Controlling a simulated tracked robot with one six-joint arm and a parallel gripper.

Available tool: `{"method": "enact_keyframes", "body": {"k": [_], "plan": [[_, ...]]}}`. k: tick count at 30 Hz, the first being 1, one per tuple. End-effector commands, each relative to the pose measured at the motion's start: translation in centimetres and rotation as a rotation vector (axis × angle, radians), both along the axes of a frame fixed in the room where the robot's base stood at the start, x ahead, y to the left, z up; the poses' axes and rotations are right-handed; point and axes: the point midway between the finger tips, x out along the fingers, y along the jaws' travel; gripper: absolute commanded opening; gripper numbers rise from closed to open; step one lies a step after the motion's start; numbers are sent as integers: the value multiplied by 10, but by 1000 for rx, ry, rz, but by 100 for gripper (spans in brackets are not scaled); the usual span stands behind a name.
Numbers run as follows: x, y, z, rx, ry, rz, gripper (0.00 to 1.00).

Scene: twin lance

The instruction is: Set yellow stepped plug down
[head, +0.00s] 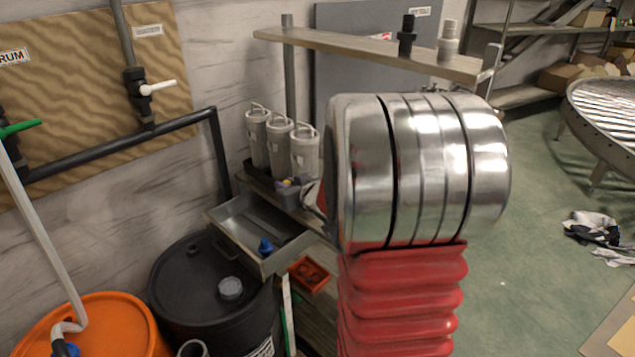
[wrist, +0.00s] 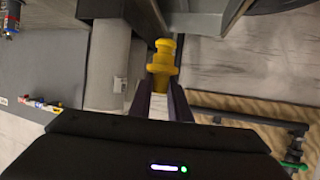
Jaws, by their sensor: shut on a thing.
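The yellow stepped plug (wrist: 162,57) is in the wrist view, just beyond and between my fingertips. My gripper (wrist: 163,84) is shut on the lower end of the plug, with one dark finger on either side. A grey cylindrical canister (wrist: 108,65) shows to the left of the plug in the wrist view. A dark grey surface lies above the plug there; I cannot tell whether they touch. In the head view, my arm's metal and red links hide the plug and most of my gripper.
A metal drawer (head: 227,227) holding a blue item (head: 265,246) stands open over a black drum (head: 187,290). Several white canisters (head: 257,138) stand behind it. An upper shelf (head: 375,48) carries a black fitting (head: 408,38) and a white one (head: 448,42). An orange tray (head: 309,274) sits lower.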

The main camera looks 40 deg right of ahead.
Motion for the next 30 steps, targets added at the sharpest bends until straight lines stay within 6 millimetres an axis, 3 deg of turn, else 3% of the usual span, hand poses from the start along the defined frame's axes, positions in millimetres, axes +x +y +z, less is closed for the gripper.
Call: {"method": "enact_keyframes", "body": {"k": [1, 6, 13, 24, 30], "plan": [[9, 17, -2, 1, 0, 17, 0], [30, 64, -9, 1, 1, 52, 0], [49, 131, -20, 1, 1, 97, 0], [57, 239, -45, 0, 2, 166, 0], [53, 277, -56, -1, 1, 190, 0]]}}
